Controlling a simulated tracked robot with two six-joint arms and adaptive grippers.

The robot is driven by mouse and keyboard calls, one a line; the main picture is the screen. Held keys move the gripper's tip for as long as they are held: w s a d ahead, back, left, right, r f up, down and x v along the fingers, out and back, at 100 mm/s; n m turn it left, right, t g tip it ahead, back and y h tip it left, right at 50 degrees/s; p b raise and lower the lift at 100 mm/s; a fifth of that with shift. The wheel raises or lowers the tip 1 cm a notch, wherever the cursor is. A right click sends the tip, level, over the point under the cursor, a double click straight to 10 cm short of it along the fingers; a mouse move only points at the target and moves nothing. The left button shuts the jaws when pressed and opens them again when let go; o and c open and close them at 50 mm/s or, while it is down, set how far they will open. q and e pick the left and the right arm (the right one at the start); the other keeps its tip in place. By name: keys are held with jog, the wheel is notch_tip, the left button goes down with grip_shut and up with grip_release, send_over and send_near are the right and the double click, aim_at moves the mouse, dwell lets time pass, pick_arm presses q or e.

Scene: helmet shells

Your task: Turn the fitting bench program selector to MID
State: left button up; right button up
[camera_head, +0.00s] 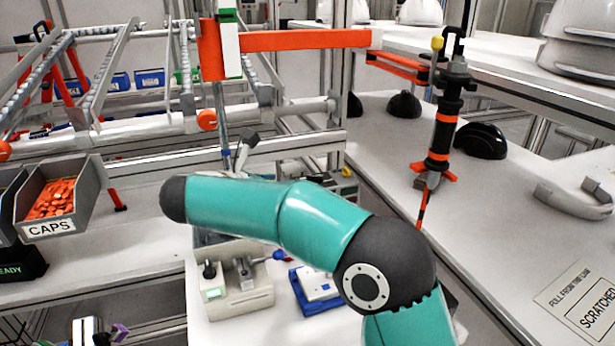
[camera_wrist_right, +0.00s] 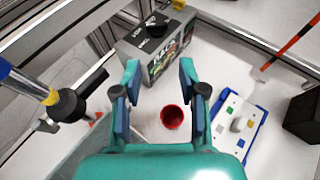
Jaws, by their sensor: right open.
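In the right wrist view a grey box (camera_wrist_right: 160,45) with a dark printed front panel stands ahead of my gripper. A black knob (camera_wrist_right: 153,25) sits on top of it; I cannot tell whether it is the program selector, and no MID mark is readable. My right gripper (camera_wrist_right: 160,80) is open, its two blue-padded fingers spread and apart from the box. In the head view my teal right arm crosses the middle and hides the gripper. A box with a coloured panel (camera_head: 347,188) shows partly behind the arm. My left gripper is not in view.
A red cup (camera_wrist_right: 172,117) stands below the fingers. A blue-and-white tray (camera_wrist_right: 235,125) lies at right. A pole with a black fitting (camera_wrist_right: 68,106) is at left. The head view also shows a cream device (camera_head: 237,300) and a CAPS bin (camera_head: 85,207).

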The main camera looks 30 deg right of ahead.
aim_at(314, 177)
jog(key=shift+o, duration=1)
jog(key=shift+w+a, duration=0.1)
jog(key=shift+a, duration=0.2)
jog(key=o, duration=0.4)
jog(key=shift+w+f, duration=0.1)
jog(key=shift+w, duration=0.05)
jog(key=shift+c, duration=0.2)
jog(key=p+x, duration=0.2)
jog(key=x, duration=1.4)
jog(key=shift+w+d+p, duration=0.25)
jog(key=shift+d+p, duration=0.05)
jog(key=shift+d, duration=0.05)
jog(key=c, duration=1.1)
